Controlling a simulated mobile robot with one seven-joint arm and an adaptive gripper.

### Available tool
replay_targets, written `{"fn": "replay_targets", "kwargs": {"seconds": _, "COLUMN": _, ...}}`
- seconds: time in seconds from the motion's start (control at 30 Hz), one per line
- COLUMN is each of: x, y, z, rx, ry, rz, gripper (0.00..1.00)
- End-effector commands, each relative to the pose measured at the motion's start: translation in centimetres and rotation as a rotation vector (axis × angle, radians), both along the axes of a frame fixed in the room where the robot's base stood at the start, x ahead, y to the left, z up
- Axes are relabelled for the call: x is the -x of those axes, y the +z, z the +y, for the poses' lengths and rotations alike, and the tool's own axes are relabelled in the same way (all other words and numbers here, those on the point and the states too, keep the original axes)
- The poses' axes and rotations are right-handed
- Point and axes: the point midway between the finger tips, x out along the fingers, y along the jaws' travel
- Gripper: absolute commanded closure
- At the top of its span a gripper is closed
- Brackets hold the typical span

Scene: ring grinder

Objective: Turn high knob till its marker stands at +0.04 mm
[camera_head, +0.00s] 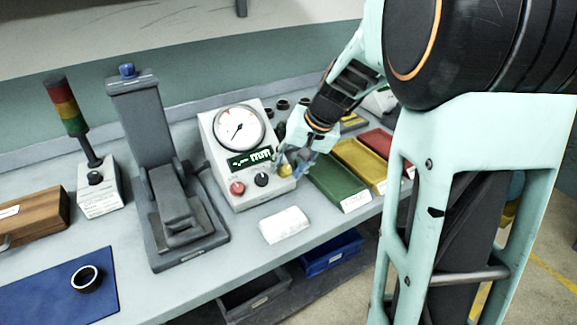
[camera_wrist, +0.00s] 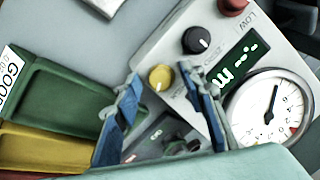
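The gauge box (camera_head: 212,150) stands on the bench with a dial (camera_head: 239,128), a green-lit display (camera_head: 250,158) and a row of three knobs. The yellow knob (camera_head: 285,170), farthest from the LOW label, is likely the high knob; its own label and marker are not readable. In the wrist view the yellow knob (camera_wrist: 159,77) lies between the two blue-padded fingers of my gripper (camera_wrist: 160,74), with gaps on both sides. My gripper (camera_head: 288,158) is open, just above the knob. The black knob (camera_wrist: 196,40) has a white marker line.
The red knob (camera_wrist: 232,6) is beside LOW. A green bin (camera_head: 338,181) and a yellow bin (camera_head: 362,160) lie close on the right. A white paper (camera_head: 284,225) lies in front of the box. A grey stand (camera_head: 165,170) rises on the left.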

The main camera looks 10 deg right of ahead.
Motion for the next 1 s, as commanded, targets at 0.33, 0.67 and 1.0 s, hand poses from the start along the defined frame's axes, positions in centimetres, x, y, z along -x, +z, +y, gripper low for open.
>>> {"fn": "replay_targets", "kwargs": {"seconds": 0.33, "x": 0.5, "y": 1.5, "z": -0.5, "rx": 0.000, "ry": -0.001, "rz": -0.003, "gripper": 0.63}}
{"fn": "replay_targets", "kwargs": {"seconds": 0.67, "x": 2.9, "y": 7.7, "z": -2.3, "rx": 0.001, "ry": -0.002, "rz": -0.006, "gripper": 0.63}}
{"fn": "replay_targets", "kwargs": {"seconds": 1.0, "x": 4.2, "y": 10.7, "z": -3.2, "rx": 0.000, "ry": 0.000, "rz": -0.001, "gripper": 0.63}}
